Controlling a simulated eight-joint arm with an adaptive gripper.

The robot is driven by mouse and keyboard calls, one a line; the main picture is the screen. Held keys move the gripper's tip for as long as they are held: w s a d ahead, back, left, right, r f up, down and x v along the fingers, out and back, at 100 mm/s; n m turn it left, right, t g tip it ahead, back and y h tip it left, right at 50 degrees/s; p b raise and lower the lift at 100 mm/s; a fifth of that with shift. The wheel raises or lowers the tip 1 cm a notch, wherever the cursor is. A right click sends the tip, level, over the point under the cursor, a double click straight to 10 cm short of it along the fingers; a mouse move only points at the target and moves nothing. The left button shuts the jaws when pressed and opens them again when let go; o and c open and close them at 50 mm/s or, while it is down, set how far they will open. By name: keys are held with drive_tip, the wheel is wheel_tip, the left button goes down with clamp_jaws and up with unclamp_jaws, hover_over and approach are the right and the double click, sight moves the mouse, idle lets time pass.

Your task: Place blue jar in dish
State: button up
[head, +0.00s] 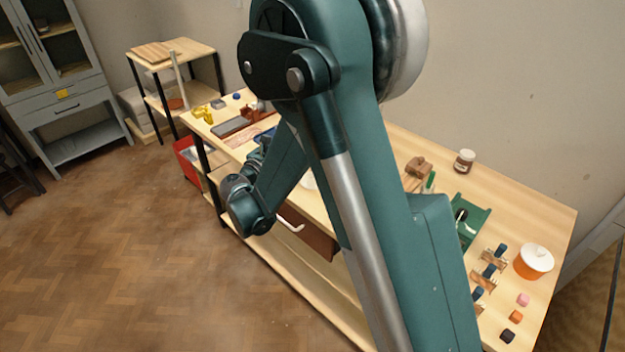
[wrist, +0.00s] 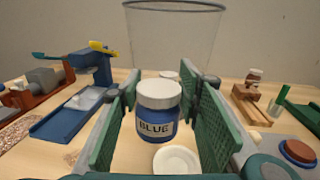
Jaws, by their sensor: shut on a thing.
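The blue jar (wrist: 158,112) has a white lid and a label reading BLUE. It stands upright between the green finger pads of my gripper (wrist: 162,96), which is shut on it. A small round white dish (wrist: 177,161) lies on the table, lower in the wrist view and nearer the camera than the jar. I cannot tell whether the jar's base touches the table. In the head view my arm covers much of the table's middle, and I cannot make out the jar there.
A blue stand (wrist: 85,105) is left of my gripper. A clear mesh-like bin (wrist: 175,35) is behind the jar. Wooden blocks (wrist: 255,103) and a red-brown round thing (wrist: 299,152) are at right. A green tray (head: 470,215) and an orange pot (head: 530,264) are on the table's right part.

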drive_tip(key=shift+s+d+r, duration=0.15)
drive_tip(key=shift+s+d, duration=0.45)
drive_tip(key=shift+d, duration=0.25)
drive_tip(key=shift+s+d+r, duration=0.1)
drive_tip(key=shift+s+d, duration=0.5)
drive_tip(key=shift+d, duration=0.2)
drive_tip(key=b, duration=0.1)
hover_over(314, 182)
wheel_tip(314, 182, down, 6)
drive_tip(key=shift+f, duration=0.25)
drive_tip(key=shift+f+b, duration=0.55)
drive_tip(key=shift+f, duration=1.2)
drive_tip(key=shift+f+b, duration=0.55)
drive_tip(key=o, duration=1)
